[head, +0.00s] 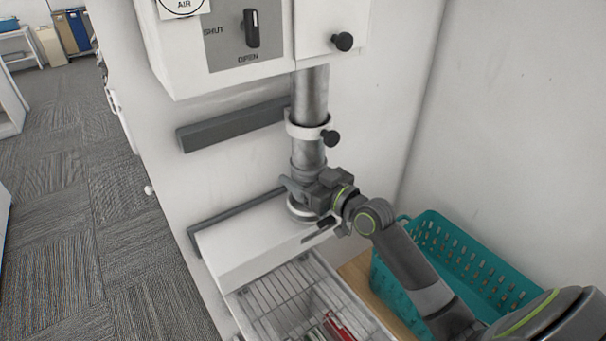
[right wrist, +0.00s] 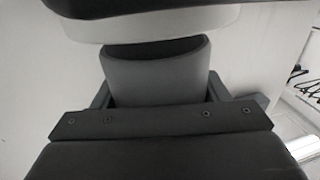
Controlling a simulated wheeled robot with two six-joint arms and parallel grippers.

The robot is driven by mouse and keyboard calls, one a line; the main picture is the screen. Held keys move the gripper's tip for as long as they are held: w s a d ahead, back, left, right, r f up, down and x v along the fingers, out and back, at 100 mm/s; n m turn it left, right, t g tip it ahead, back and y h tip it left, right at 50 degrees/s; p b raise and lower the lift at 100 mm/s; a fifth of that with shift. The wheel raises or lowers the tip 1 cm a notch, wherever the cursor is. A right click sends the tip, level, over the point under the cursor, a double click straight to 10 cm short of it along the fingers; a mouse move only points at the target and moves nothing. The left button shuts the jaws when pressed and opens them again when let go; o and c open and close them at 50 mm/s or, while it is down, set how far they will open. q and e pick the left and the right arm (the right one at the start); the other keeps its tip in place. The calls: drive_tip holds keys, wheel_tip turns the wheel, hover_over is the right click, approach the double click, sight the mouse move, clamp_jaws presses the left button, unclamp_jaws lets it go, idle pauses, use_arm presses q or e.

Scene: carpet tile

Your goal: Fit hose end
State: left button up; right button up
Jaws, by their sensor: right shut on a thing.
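A grey hose (head: 311,92) hangs vertically below a white wall box and passes through a white collar (head: 300,130) with a black knob. My right gripper (head: 306,190) is shut around the hose's lower end, just above a white ring (head: 300,210) on a white ledge. The gripper hides most of the joint, so I cannot tell whether the end is seated in the ring. In the right wrist view, a grey cylinder (right wrist: 157,75) stands between the fingers, with a dark gap between it and a white band (right wrist: 150,24). My left gripper is not in view.
The white box carries a black dial (head: 251,28) between SHUT and OPEN labels. A teal basket (head: 455,255) stands at the right. Carpet (head: 90,230) at the left is clear.

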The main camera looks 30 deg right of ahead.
sight(330, 216)
drive_tip(key=shift+f+b, duration=1.95)
drive_tip(key=shift+b, duration=0.15)
drive_tip(key=o, duration=1.1)
drive_tip(key=shift+o, duration=0.2)
drive_tip(key=shift+s+f, duration=0.1)
drive_tip(key=shift+s+d, duration=0.1)
drive_tip(key=shift+s, duration=0.05)
drive_tip(key=v, duration=0.8)
drive_tip(key=p+v, duration=0.2)
drive_tip(key=v, duration=0.7)
